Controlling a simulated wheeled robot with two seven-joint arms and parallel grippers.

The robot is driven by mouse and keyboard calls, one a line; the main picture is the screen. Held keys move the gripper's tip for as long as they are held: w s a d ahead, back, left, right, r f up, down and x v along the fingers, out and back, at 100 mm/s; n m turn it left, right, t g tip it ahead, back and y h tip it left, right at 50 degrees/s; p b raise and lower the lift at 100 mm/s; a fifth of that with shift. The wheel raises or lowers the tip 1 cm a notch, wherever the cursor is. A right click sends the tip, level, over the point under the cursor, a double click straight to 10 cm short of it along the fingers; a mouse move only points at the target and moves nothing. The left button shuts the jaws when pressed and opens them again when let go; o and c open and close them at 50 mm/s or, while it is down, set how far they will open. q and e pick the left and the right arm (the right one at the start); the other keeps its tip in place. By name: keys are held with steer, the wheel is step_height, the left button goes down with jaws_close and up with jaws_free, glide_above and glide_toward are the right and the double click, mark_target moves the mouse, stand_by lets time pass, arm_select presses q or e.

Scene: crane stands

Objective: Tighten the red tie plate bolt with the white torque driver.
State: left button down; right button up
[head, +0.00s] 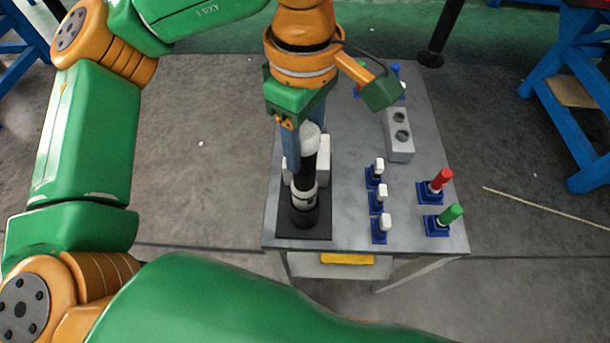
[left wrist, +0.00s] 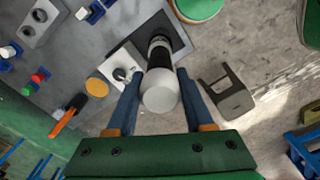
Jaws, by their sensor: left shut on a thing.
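The torque driver (head: 310,165), with a white rounded top, black body and white ring, stands upright in a black round base on a dark plate (head: 318,232). My left gripper (head: 301,157) is shut on it from above. In the left wrist view its white top (left wrist: 160,92) is between my left gripper's (left wrist: 159,75) two blue fingers. A red bolt (head: 441,180) stands tilted on a blue base at the table's right front. A small red piece (left wrist: 41,73) shows in the left wrist view; I cannot tell which it is. My right gripper is not in view.
A white block (head: 324,160) is beside the driver. A green bolt (head: 451,214) stands before the red one. White-topped blue pieces (head: 378,195) form a row between. A grey two-hole block (head: 399,146) is behind, with more pieces at the far edge. Blue stands (head: 570,100) are beyond the table (head: 430,239).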

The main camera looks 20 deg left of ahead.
arm_select(q)
steer(key=shift+r+p, duration=3.7)
steer(key=shift+r, duration=1)
